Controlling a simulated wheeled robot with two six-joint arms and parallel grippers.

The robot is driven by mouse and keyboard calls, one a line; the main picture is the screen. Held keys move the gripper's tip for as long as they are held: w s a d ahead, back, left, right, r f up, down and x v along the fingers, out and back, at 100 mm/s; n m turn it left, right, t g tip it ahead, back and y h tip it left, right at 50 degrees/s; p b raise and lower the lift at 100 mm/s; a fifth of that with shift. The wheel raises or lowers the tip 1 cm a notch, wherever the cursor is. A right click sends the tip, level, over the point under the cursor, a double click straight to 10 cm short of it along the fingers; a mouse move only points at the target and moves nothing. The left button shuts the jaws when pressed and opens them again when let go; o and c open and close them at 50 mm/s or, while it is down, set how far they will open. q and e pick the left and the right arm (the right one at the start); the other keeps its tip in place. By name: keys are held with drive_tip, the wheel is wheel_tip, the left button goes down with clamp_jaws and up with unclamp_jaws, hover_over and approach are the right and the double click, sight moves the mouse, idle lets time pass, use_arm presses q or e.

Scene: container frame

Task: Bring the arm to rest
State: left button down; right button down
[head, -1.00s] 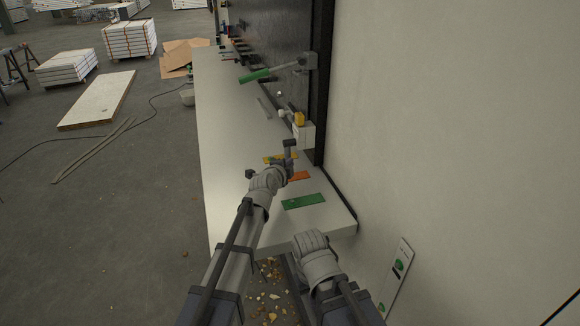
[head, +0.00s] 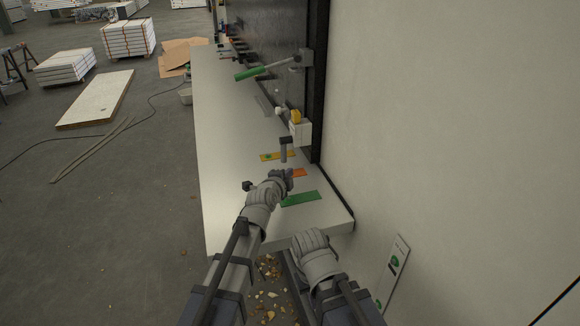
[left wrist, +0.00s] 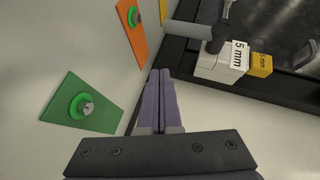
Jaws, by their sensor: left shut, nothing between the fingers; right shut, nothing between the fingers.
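My left gripper (head: 288,174) is over the white bench, near the orange plate (head: 299,173). In the left wrist view its two fingers (left wrist: 159,98) are together with nothing between them. A grey handle with a dark end (head: 286,148) stands just beyond it in the head view. It also shows in the left wrist view (left wrist: 196,36), apart from the fingers. My right gripper (head: 312,242) is low at the bench's near end, beside the wall; its fingertips are hard to make out.
The white bench (head: 225,150) carries a green plate (head: 300,199) and a yellow plate (head: 277,156). A white "5 mm" block (left wrist: 224,67) and a yellow block (left wrist: 261,65) sit by the dark frame. A green-handled lever (head: 250,73) sticks out farther back.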

use_arm(q)
drive_tip(key=s, duration=0.2)
drive_tip(key=s+a, duration=0.1)
drive_tip(key=s, duration=0.2)
drive_tip(key=shift+s+a, duration=0.3)
drive_tip(key=shift+a, duration=0.1)
drive_tip(key=shift+s, duration=0.4)
drive_tip(key=shift+a, duration=0.1)
drive_tip(key=shift+w, duration=0.1)
